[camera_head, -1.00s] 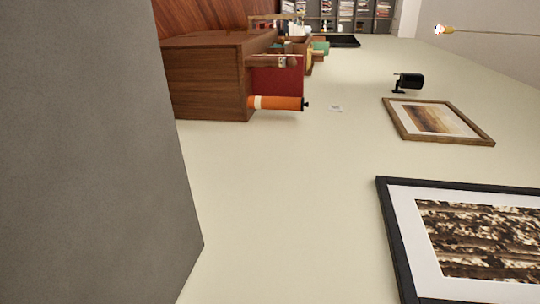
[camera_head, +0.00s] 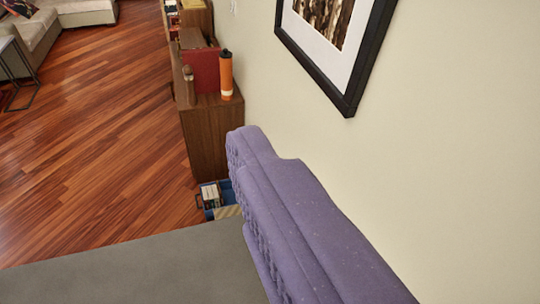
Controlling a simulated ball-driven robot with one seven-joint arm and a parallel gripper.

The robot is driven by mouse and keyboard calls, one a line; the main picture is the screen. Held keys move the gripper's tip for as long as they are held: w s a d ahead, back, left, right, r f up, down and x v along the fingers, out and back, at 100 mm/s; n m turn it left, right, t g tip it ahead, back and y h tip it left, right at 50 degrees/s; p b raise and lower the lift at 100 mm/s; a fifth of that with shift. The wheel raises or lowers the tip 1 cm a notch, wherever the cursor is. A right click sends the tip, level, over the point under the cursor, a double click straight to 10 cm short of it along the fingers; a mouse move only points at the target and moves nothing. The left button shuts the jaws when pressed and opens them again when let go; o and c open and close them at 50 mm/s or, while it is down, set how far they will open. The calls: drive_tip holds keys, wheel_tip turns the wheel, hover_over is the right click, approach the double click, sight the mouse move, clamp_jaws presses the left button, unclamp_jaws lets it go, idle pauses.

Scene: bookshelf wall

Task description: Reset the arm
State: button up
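My gripper does not show in the head camera view, so its fingers and anything in them cannot be seen. The view looks down along a wall. A plain grey surface (camera_head: 140,272) fills the bottom left, close to the camera. I cannot tell what it belongs to.
A purple tufted cushioned piece (camera_head: 290,225) stands along the wall at the lower middle. Beyond it is a wooden cabinet (camera_head: 207,135) with an orange bottle (camera_head: 226,75) on top. A blue crate (camera_head: 222,212) sits on the floor. Wood floor (camera_head: 100,130) is open at left.

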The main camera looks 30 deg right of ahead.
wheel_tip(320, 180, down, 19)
drive_tip(key=b, duration=1.9)
